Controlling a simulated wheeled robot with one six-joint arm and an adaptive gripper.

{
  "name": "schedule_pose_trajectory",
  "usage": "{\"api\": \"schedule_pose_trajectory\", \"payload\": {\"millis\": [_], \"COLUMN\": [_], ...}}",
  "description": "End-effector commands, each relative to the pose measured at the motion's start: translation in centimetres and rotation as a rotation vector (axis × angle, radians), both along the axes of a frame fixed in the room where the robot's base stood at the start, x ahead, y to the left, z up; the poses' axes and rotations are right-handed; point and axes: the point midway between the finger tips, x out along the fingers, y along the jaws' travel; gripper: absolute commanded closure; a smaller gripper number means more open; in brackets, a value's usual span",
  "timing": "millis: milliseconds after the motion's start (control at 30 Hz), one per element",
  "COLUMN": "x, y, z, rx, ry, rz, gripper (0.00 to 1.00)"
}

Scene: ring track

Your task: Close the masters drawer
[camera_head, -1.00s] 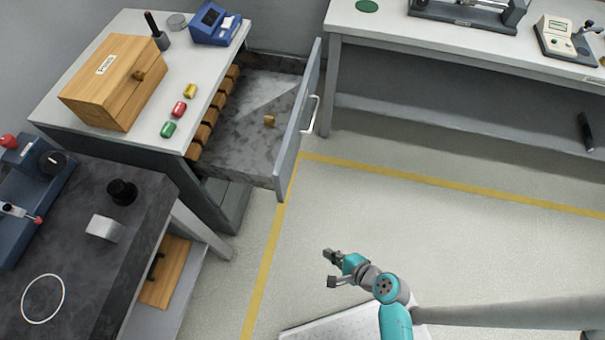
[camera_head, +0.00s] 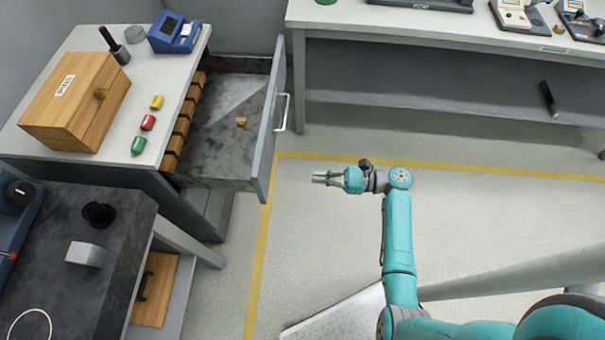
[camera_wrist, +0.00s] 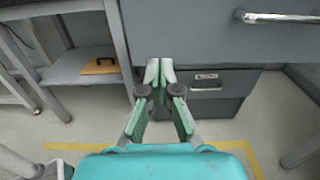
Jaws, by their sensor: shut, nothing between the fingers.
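The open drawer (camera_head: 215,150) sticks out to the right from under the white-topped bench, with a grey front panel (camera_head: 268,120) and a silver bar handle (camera_head: 282,112). Inside it are a row of wooden blocks along its left side and a small brass-coloured piece (camera_head: 241,122). My gripper (camera_head: 318,178) is shut and empty, to the right of the drawer front and apart from it, pointing left at it. In the wrist view my fingertips (camera_wrist: 159,66) meet just below the drawer front (camera_wrist: 200,35); the handle (camera_wrist: 280,18) is at upper right. A lower closed drawer (camera_wrist: 208,85) shows beneath.
A wooden box (camera_head: 75,100), a blue device (camera_head: 175,32) and several coloured pieces stand on the bench top (camera_head: 170,75). A dark table (camera_head: 120,240) is at lower left. A long bench (camera_head: 400,25) runs along the back. The floor right of the drawer is clear.

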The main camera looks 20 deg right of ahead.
Motion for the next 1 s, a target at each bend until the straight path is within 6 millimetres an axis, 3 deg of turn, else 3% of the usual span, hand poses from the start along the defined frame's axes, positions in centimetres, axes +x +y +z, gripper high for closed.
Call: {"api": "schedule_pose_trajectory", "payload": {"millis": [600,800,1000], "x": [4.9,6.0,6.4], "y": [8.9,10.6,11.2], "z": [0.0,-0.1,-0.1], "rx": [-0.003,-0.004,-0.004], "ry": [-0.001,0.0,0.0], "rz": [0.004,0.001,-0.001], "gripper": [1.0,1.0,1.0]}}
